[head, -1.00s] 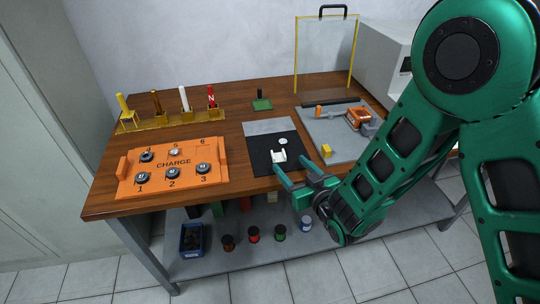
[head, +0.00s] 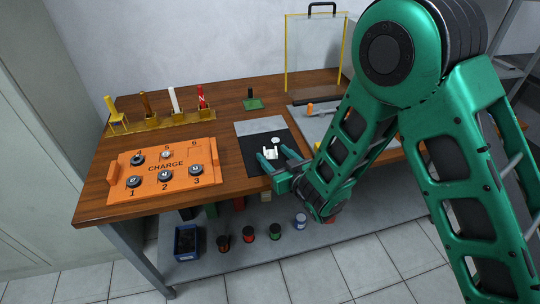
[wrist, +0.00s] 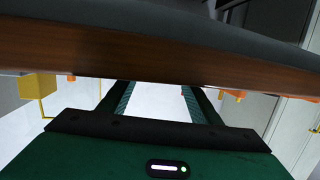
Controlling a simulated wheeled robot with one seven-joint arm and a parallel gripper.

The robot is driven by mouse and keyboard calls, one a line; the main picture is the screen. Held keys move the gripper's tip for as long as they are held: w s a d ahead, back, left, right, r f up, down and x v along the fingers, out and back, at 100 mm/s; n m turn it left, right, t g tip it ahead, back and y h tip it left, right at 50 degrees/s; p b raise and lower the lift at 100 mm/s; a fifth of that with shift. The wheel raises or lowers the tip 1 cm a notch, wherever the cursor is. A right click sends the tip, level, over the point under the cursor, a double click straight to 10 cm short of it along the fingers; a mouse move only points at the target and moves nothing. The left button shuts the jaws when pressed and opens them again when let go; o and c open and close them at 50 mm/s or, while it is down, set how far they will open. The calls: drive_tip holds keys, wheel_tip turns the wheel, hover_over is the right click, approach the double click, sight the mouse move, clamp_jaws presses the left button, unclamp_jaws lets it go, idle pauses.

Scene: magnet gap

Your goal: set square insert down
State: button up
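A small white piece (head: 270,153), which may be the square insert, lies on the black part of a mat (head: 253,166) near the table's front edge. My gripper (head: 273,155) is low over the mat with its two green fingers apart, one on each side of the white piece. I cannot tell whether they touch it. In the wrist view the fingers (wrist: 156,103) are spread, with only a bright pale area between them; no held piece can be made out there.
A small white disc (head: 275,140) lies just behind the piece. The orange CHARGE tray (head: 207,178) is to the left. A yellow rack (head: 150,124) with upright tools stands behind it. A grey board (head: 310,125) is to the right, partly behind my arm.

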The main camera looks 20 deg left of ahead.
drive_tip(key=shift+w+d, duration=0.1)
drive_tip(key=shift+d, duration=0.05)
drive_tip(key=c, duration=1.1)
